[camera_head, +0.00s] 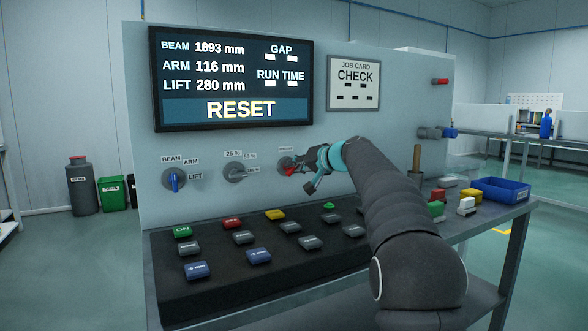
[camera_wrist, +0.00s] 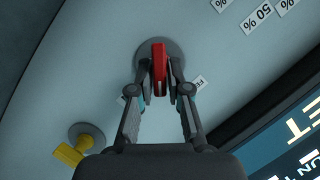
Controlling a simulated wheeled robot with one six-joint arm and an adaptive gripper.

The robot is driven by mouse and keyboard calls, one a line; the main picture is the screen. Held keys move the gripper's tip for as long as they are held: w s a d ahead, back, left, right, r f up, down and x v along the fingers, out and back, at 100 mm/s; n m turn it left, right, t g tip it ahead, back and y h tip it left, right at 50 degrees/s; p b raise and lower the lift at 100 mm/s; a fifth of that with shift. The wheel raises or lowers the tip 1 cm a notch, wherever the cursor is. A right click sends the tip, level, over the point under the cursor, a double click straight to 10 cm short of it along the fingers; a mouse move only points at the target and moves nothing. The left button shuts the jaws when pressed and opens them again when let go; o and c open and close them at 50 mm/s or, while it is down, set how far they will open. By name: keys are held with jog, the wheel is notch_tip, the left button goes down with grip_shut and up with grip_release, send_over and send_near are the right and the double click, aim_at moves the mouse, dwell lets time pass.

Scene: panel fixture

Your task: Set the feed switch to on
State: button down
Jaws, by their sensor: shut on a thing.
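In the wrist view the red handle (camera_wrist: 158,68) stands out from a round grey base (camera_wrist: 145,54). My gripper (camera_head: 302,165) is at this switch. In the wrist view my gripper's fingers (camera_wrist: 159,88) are shut on the red handle, one on each side. My gripper partly hides the switch and its label in the head view.
A blue-handled switch (camera_head: 174,183) and a grey-handled switch (camera_head: 236,172) are to the left. A yellow knob (camera_wrist: 70,152) is near my gripper in the wrist view. A sloping console (camera_head: 170,290) with several buttons lies below. The display (camera_head: 234,78) reads RESET.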

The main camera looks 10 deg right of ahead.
jog(key=m+y, duration=0.1)
jog(key=m+y+b, duration=0.1)
jog(key=m, duration=0.1)
jog(key=shift+d+f+b, duration=0.15)
jog(key=shift+f+b, duration=0.15)
jog(key=shift+f, duration=0.05)
jog(key=shift+f+m+t+y+b, duration=0.1)
jog(key=shift+m+t+y+b, duration=0.35)
jog(key=shift+m, duration=0.65)
jog(key=shift+f+m+t+y+b, duration=0.1)
jog(key=shift+m+t+y+b, duration=0.35)
jog(key=shift+m, duration=0.65)
jog(key=shift+r, duration=0.1)
jog(key=c, duration=1.2)
grip_release()
jog(key=shift+d, duration=0.1)
jog(key=v, duration=1.1)
jog(key=shift+s+d+r, duration=0.15)
jog(key=shift+s+d, duration=0.05)
jog(key=shift+s, duration=0.2)
